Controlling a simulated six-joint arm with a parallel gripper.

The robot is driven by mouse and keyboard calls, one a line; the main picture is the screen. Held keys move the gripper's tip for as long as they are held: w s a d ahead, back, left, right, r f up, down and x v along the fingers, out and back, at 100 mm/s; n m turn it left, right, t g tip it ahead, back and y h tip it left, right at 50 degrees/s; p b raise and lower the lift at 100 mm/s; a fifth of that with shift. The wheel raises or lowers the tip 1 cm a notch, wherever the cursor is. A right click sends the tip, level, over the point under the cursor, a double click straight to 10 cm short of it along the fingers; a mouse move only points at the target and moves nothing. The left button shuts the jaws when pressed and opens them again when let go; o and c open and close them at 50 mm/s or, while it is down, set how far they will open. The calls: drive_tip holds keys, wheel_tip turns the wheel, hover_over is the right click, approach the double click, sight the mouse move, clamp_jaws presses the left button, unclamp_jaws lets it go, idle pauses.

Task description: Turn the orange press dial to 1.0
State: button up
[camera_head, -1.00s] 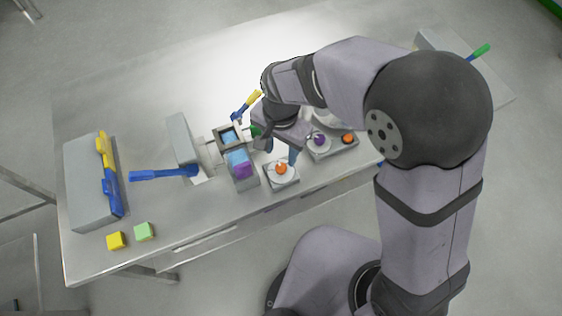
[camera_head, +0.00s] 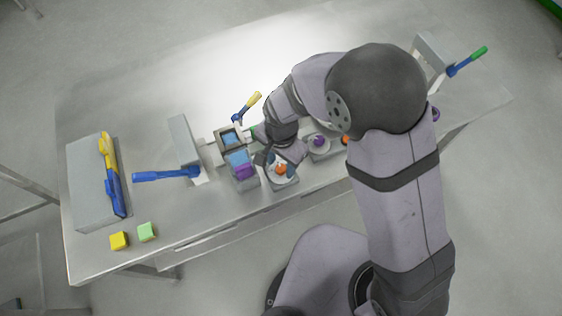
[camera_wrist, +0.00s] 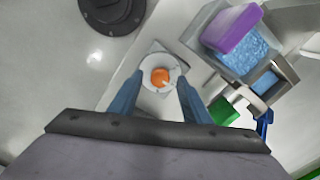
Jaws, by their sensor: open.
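The orange press dial (camera_head: 281,169) sits on a pale round plate on a small grey base near the table's front edge. In the wrist view the dial (camera_wrist: 160,77) shows as an orange knob with a pale pointer mark, centred on its white disc. My gripper (camera_wrist: 157,84) is open, with one blue finger on each side of the dial. In the head view my gripper (camera_head: 272,160) is over the dial's base and partly covers it. I cannot tell whether the fingers touch the knob. Scale markings are too small to read.
A grey bin (camera_head: 241,184) with blue contents and a purple block stands just left of the dial. A purple dial (camera_head: 319,140) and another orange knob (camera_head: 346,140) are to the right.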

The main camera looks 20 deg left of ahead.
drive_tip(key=shift+f, duration=0.4)
drive_tip(key=c, duration=1)
drive_tip(key=shift+c, duration=0.2)
drive_tip(key=shift+n, duration=0.5)
drive_tip(key=n, duration=0.5)
drive_tip(key=shift+n, duration=0.3)
drive_tip(key=n, duration=0.5)
drive_tip(key=shift+n, duration=0.3)
